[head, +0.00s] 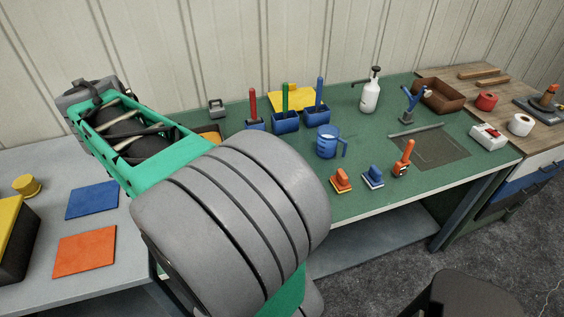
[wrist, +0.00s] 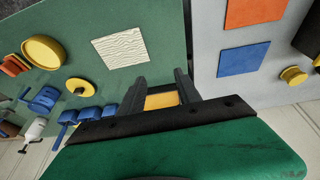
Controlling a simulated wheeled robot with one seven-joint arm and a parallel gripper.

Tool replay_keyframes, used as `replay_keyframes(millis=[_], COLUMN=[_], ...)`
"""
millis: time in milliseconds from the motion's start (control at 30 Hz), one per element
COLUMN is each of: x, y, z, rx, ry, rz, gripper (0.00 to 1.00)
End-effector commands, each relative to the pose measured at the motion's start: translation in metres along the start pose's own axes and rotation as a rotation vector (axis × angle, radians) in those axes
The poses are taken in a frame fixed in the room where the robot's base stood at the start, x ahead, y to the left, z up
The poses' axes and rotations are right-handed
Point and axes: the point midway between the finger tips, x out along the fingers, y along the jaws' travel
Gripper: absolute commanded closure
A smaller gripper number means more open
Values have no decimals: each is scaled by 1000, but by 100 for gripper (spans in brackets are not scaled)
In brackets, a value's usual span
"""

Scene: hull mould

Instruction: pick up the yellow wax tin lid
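A flat yellow round lid with a small dark knob (wrist: 81,88) lies on the green bench top in the wrist view, left of my gripper. An open, shallow yellow round tin (wrist: 45,52) stands near it. Both are hidden behind my arm in the head view. My gripper (wrist: 159,82) is open, its two dark fingers apart with nothing held between them. Beyond the fingers shows an orange-yellow rectangle with a dark border (wrist: 161,101) near the bench's edge. My fingertips are hidden by my arm in the head view.
A pale ribbed square (wrist: 120,47) lies near the lid. Blue bins (head: 286,121) with upright handles, a blue jug (head: 328,142) and a white bottle (head: 370,92) stand on the bench. The grey table holds blue (head: 92,200) and orange (head: 85,251) squares and a yellow knob-like piece (head: 27,186).

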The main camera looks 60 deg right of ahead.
Motion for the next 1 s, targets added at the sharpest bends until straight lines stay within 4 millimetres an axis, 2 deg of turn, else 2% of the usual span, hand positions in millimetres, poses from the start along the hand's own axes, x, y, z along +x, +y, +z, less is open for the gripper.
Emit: replay_keyframes(millis=[33, 67, 100, 167, 200, 300, 400, 433, 500, 600, 1000], x=[26, 36, 52, 77, 95, 137, 168, 175, 185, 196, 249], y=[31, 50, 78, 124, 156, 233, 291, 303, 322, 334, 357], z=[-34, -53, -76, -102, -115, -129, -126, -123, -118, -112, -90], rx=[171, 278, 421, 636, 778, 1101, 1344, 1396, 1483, 1532, 1530], ry=[-13, -14, -17, -17, -17, -11, -1, 2, 7, 11, 11], rz=[69, 109, 161, 239, 290, 403, 487, 505, 534, 551, 552], gripper=[60, 60, 60, 60, 60, 60, 60, 60, 60, 60, 60])
